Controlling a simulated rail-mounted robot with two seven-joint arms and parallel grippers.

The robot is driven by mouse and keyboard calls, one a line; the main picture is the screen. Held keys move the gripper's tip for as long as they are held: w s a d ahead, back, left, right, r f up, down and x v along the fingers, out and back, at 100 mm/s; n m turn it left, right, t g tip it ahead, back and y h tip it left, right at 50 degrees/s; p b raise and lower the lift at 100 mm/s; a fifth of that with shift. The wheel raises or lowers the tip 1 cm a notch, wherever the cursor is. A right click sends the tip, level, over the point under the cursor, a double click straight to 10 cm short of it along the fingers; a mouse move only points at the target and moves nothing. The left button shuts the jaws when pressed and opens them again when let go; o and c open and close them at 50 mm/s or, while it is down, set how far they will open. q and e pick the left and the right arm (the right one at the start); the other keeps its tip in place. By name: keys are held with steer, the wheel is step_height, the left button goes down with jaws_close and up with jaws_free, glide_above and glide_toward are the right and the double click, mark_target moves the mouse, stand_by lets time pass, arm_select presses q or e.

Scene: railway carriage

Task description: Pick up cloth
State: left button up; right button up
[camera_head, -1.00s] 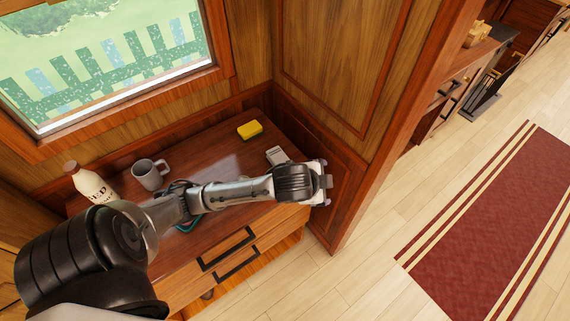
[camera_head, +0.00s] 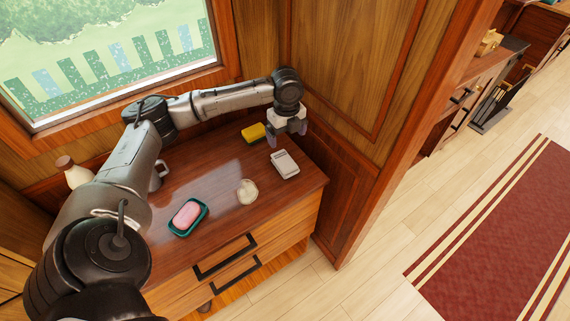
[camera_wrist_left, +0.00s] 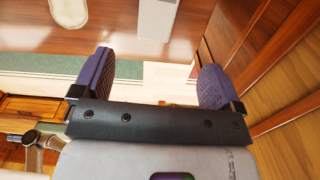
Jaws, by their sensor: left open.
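My left gripper (camera_head: 287,135) is open and empty above the back right of the wooden dresser top. Its two purple fingers stand wide apart in the left wrist view (camera_wrist_left: 155,68). No thing is clearly a cloth; a small pale, rounded, crumpled-looking item (camera_head: 247,191) near the dresser's middle may be it. It also shows at the top left of the wrist view (camera_wrist_left: 68,10). A flat white-grey rectangular item (camera_head: 285,164) lies just in front of the gripper, and also shows in the wrist view (camera_wrist_left: 157,18). My right gripper is not in view.
A yellow sponge (camera_head: 253,133) lies beside the gripper. A teal dish (camera_head: 203,212) with pink soap (camera_head: 186,213) sits front left. A grey mug (camera_head: 163,169) and cream bottle (camera_head: 76,174) are partly behind my arm. Wood panels rise behind and right.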

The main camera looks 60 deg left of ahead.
mark_target(285, 160)
arm_select(q)
step_height(285, 160, down, 7)
steer(key=shift+f, duration=0.2)
steer(key=shift+s+a+f+p, duration=0.1)
steer(key=shift+f+p, duration=0.2)
steer(key=shift+f, duration=1.05)
steer(key=shift+s+a+f+p, duration=0.1)
steer(key=shift+f+p, duration=0.15)
steer(key=shift+f, duration=1.05)
steer(key=c, duration=1)
steer(key=shift+r, duration=0.15)
steer(key=shift+r, duration=0.5)
steer(key=r, duration=0.1)
steer(key=d+r, duration=0.1)
steer(key=r, duration=0.1)
steer(key=shift+w+r+b, duration=0.1)
steer(key=shift+r+b, duration=0.1)
steer(key=shift+b, duration=0.15)
steer(key=d+r, duration=0.6)
steer(key=d, duration=0.4)
steer(key=shift+w+d+r+b, duration=0.2)
steer(key=shift+w+d+b, duration=0.1)
steer(key=shift+w+d, duration=0.15)
